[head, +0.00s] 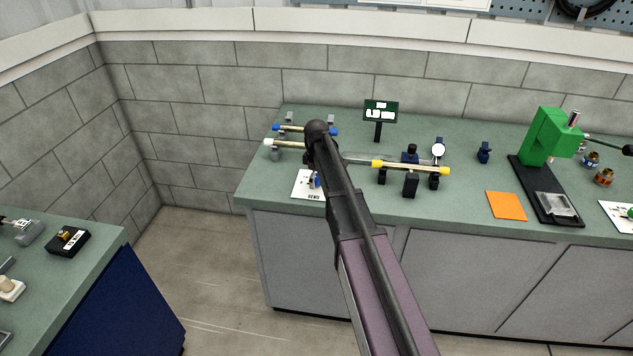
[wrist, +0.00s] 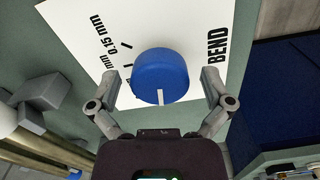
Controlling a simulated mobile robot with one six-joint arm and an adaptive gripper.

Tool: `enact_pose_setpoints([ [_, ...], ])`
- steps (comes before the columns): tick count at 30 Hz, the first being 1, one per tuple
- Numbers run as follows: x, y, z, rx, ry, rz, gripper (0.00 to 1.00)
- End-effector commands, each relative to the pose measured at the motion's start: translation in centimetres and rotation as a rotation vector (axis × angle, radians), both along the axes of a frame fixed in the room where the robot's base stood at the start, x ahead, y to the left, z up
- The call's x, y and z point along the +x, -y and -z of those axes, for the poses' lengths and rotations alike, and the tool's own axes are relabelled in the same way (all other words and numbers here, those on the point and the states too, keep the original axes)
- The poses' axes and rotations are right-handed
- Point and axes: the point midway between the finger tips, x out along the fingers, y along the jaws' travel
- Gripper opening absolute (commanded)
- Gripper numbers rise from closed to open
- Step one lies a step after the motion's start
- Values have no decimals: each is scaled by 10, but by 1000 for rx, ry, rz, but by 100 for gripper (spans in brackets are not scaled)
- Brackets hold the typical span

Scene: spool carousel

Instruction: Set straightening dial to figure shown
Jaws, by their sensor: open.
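The straightening dial (wrist: 160,76) is a round blue knob on a white card (wrist: 75,18). Its white pointer mark faces the bottom of the wrist view. The card reads "BEND" on the right and "0.15 mm" at upper left, with black tick marks; other lettering is partly hidden. My gripper (wrist: 160,80) is open, with one finger on each side of the dial and gaps between. In the head view the card (head: 301,188) lies at the counter's left, partly behind my arm. A dark green sign (head: 380,105) stands behind, its white figures too small to read.
A bar with yellow ends (head: 410,167) on black stands is right of my arm. A round white gauge (head: 438,150) is beside it. Rods with blue and white ends lie left. A green press (head: 548,137) and an orange sheet (head: 507,205) are farther right.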

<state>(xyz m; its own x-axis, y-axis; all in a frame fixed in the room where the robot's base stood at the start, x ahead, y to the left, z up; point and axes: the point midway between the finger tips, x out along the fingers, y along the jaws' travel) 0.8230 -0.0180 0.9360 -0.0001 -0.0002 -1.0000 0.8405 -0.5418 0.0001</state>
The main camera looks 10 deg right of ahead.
Motion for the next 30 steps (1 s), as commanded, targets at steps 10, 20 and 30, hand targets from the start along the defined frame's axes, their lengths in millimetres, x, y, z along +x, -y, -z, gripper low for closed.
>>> enact_pose_setpoints([
  [10, 0, 0, 0, 0, 0, 0, 70],
  [20, 0, 0, 0, 1, -1, 1, 21],
  [30, -1, 0, 0, 1, -1, 61, 21],
])
